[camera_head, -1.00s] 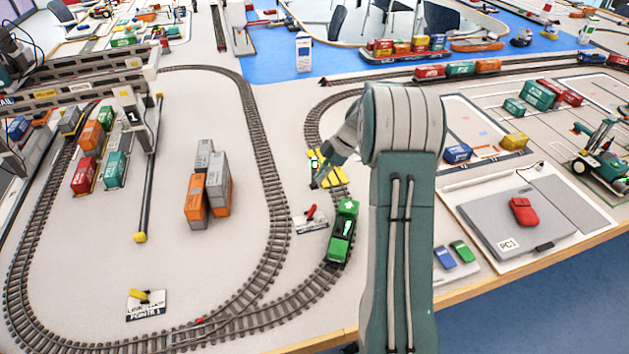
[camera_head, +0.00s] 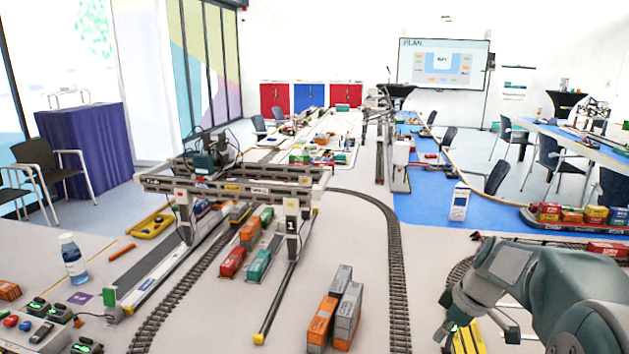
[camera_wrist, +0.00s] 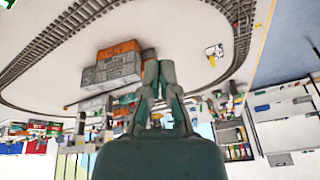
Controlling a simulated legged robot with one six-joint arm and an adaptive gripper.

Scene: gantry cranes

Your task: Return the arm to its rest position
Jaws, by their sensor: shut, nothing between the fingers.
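My grey-green arm (camera_head: 580,290) is folded at the lower right of the head view. My gripper (camera_head: 443,328) is at its left end, pointing down over the layout near a yellow piece (camera_head: 466,338). In the wrist view my gripper (camera_wrist: 158,66) has its two fingers together, with nothing seen between them. The scene there appears upside down. Grey and orange containers (camera_wrist: 112,68) show beyond the fingers, to their left. Part of my arm is cut off by the head view's right and bottom edges.
The gantry crane (camera_head: 235,188) spans the tracks at centre left. The grey and orange container stack (camera_head: 335,312) stands left of my gripper, across a curved track (camera_head: 390,250). A bottle (camera_head: 72,260) stands far left. A white box (camera_head: 460,202) stands behind my arm.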

